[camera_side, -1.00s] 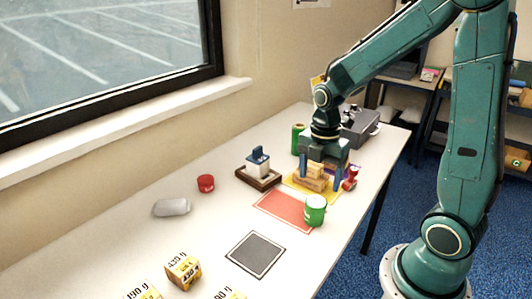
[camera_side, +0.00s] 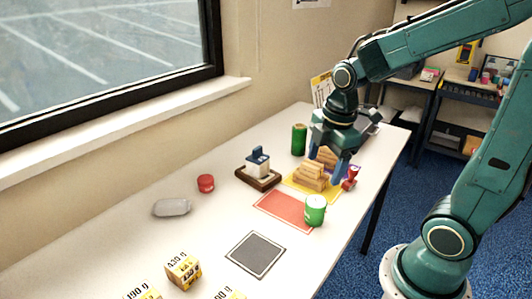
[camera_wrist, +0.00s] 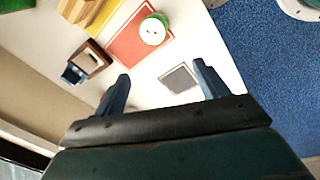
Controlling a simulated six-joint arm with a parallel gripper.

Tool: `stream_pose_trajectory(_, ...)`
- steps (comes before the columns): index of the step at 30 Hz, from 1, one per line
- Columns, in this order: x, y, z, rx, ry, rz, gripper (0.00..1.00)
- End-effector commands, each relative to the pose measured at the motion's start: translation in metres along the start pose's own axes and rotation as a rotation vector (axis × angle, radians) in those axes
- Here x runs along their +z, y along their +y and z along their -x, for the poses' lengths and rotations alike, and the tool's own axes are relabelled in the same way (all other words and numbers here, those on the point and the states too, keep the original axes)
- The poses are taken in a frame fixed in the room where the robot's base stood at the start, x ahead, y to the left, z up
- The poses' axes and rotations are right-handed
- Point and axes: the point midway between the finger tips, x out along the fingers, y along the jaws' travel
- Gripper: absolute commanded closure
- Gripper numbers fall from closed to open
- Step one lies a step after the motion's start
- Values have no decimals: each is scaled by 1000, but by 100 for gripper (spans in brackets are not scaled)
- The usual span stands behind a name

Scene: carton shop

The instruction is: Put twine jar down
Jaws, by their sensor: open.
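A green jar with a pale top (camera_side: 315,211), likely the twine jar, stands upright at the right edge of the red mat (camera_side: 278,212). In the wrist view its white top (camera_wrist: 153,30) shows over the red mat (camera_wrist: 127,46). My gripper (camera_side: 326,166) is open, with its fingers apart above and behind the wooden blocks on the yellow mat, clear of the jar. In the wrist view nothing is between the fingertips (camera_wrist: 162,72).
Wooden blocks (camera_side: 309,178) sit on the yellow mat (camera_side: 297,184), beside a red stamp-like item (camera_side: 351,178). A green cylinder (camera_side: 299,140) stands behind. A stand with a white block (camera_side: 257,163) is left. A dark square mat (camera_side: 256,254) lies bare in front.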

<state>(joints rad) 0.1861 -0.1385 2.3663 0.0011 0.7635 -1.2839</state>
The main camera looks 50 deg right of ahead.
Motion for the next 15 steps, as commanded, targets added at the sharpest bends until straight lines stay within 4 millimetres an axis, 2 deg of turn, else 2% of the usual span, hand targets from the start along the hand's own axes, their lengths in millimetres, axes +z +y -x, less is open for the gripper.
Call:
stream_pose_trajectory(6,-8,-22,35,83,53,-288,27)
stream_pose_trajectory(15,-11,-56,72,156,172,-693,27)
